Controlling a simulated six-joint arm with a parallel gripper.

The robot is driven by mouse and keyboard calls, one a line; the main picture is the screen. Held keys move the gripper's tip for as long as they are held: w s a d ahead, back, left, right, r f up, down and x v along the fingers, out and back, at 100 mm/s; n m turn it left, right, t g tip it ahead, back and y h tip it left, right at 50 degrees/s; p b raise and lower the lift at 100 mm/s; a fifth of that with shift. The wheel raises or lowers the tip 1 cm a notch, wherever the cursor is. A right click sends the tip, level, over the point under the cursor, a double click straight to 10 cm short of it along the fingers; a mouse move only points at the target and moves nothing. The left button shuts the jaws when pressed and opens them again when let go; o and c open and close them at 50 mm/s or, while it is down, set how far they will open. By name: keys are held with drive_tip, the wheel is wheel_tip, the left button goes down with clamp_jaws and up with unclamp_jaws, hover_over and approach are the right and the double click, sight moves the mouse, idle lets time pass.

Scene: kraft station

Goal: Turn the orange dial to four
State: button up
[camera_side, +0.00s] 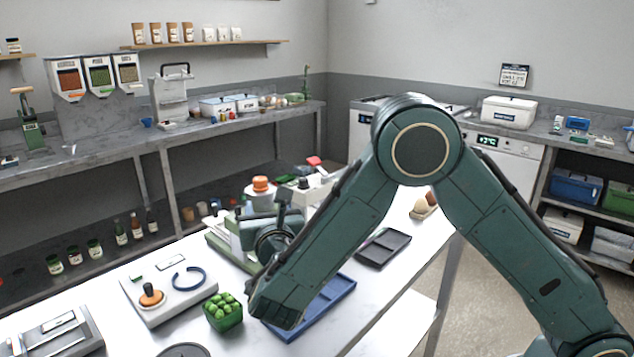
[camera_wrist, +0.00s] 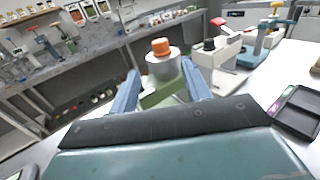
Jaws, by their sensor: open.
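Two orange-topped things are in the side view. One is an orange cap (camera_side: 260,184) on a pale grey cylinder, just beyond my wrist at the far part of the white table. The other is an orange knob (camera_side: 151,295) on a white panel (camera_side: 172,314) at the near left, beside a dark blue ring. I cannot read numbers on either. In the wrist view the orange cap (camera_wrist: 160,46) stands upright ahead, between my gripper's two blue-grey fingers (camera_wrist: 162,88) in the picture. My gripper is open and empty. The fingers look short of the cylinder, apart from it.
A green basket of green produce (camera_side: 223,314) and a blue tray (camera_side: 316,308) lie near my wrist. A dark tray (camera_side: 383,248) lies to the right. A white device with a red part (camera_wrist: 222,42) stands right of the cylinder. Bare table shows at the front.

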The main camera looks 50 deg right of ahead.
sight(262, 184)
drive_tip(key=shift+s+a, duration=0.2)
drive_tip(key=shift+s, duration=0.1)
drive_tip(key=shift+d, duration=0.15)
drive_tip(key=shift+s+d+n+t+y, duration=0.35)
drive_tip(key=shift+d+n+t+y, duration=0.3)
drive_tip(key=shift+y, duration=0.35)
drive_tip(key=shift+w, duration=0.1)
drive_tip(key=x, duration=1.3)
drive_tip(key=shift+w+d, duration=0.2)
drive_tip(key=shift+w, duration=0.1)
drive_tip(key=c, duration=0.9)
